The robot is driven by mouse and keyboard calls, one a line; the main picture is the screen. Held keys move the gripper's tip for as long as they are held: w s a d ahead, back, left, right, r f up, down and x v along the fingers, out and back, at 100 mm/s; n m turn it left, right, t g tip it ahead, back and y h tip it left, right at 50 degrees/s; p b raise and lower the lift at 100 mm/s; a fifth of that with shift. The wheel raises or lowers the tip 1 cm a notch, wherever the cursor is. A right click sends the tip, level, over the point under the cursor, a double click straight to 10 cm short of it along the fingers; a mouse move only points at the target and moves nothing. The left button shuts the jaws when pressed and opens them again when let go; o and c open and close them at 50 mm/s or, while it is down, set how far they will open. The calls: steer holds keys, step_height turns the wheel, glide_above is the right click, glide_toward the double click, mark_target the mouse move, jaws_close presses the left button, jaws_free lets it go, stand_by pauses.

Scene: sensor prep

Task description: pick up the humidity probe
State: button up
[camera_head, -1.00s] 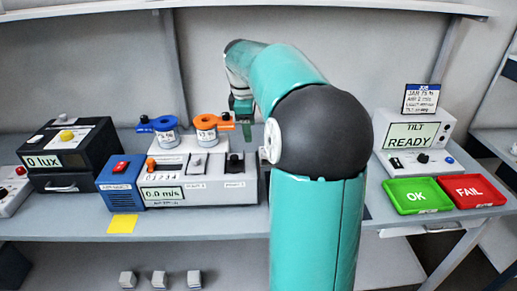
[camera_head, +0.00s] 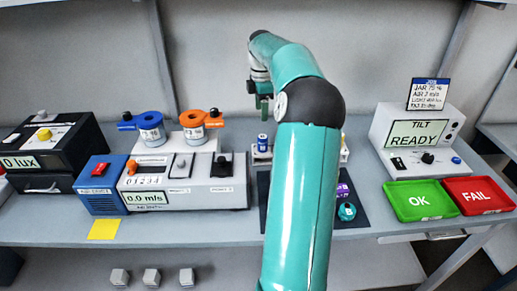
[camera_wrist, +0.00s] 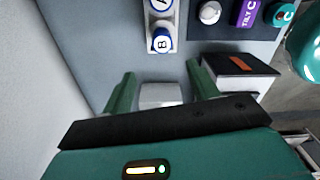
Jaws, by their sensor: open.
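I cannot tell for sure which item is the humidity probe. A blue-and-white cylinder (camera_head: 263,143) stands in a pale holder behind my arm. In the wrist view a blue-and-white cylinder marked B (camera_wrist: 161,37) is beyond my fingertips, with another lettered A above it. A purple piece marked TILT C (camera_wrist: 247,12), a teal piece marked C (camera_wrist: 284,16) and a white round piece (camera_wrist: 210,12) lie to its right. My gripper (camera_wrist: 163,80) is open and empty; a pale block (camera_wrist: 160,95) shows between its fingers. In the head view my gripper (camera_head: 264,102) hangs above the back of the bench.
Two jars with blue (camera_head: 150,122) and orange (camera_head: 193,123) collars stand left, behind the 0.0 m/s console (camera_head: 230,197). Green OK (camera_head: 408,211) and red FAIL (camera_head: 478,207) trays lie right, before the TILT box (camera_head: 383,133). My arm hides part of the dark mat (camera_head: 352,220).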

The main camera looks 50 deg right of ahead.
mark_target(263, 136)
steer(key=f, duration=0.8)
steer(key=shift+s+f, duration=0.2)
steer(key=shift+f, duration=0.05)
step_height(263, 136, down, 5)
steer(key=shift+s+f, duration=0.1)
steer(key=shift+s, duration=0.05)
steer(key=c, duration=1.1)
